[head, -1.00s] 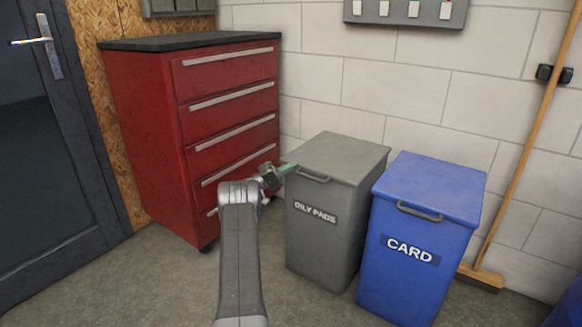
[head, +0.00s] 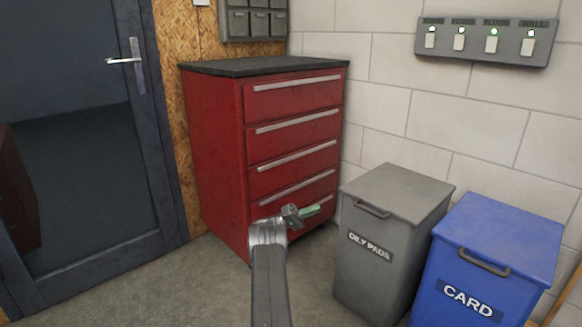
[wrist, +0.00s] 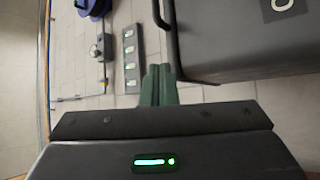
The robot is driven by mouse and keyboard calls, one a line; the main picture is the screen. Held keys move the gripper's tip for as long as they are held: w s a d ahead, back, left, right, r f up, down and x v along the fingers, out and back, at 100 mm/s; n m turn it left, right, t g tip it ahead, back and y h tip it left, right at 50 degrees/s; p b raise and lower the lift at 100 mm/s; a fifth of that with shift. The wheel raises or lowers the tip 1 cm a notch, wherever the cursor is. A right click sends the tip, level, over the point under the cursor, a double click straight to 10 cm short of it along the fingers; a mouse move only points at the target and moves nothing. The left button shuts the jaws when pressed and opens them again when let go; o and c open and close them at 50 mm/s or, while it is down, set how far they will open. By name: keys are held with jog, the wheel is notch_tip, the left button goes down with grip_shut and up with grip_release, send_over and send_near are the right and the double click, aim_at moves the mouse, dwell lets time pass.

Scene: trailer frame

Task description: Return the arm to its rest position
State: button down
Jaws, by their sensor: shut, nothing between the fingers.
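My gripper (head: 310,211) is at the end of my grey arm, in front of the lower drawers of the red cabinet in the head view. Its green fingers are together with nothing between them. In the wrist view the closed fingers (wrist: 158,86) show at the middle, with the dark edge and handle of a grey bin (wrist: 240,40) beside them on the right. I cannot tell from this view how far apart they are.
The red drawer cabinet (head: 215,140) stands behind the gripper. The grey OILY PADS bin (head: 385,245) and blue CARD bin (head: 497,250) stand to the right, lids closed. A dark door (head: 85,190) is at left. A switch panel (head: 485,42) is on the wall. Floor at front left is clear.

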aim_at(357, 199)
jog(key=b+x, duration=0.1)
jog(key=x, duration=0.7)
jog(key=f+b+x, duration=0.1)
jog(key=x, duration=0.3)
jog(key=shift+w+d+f+b, duration=0.1)
jog(key=shift+d+b, duration=0.25)
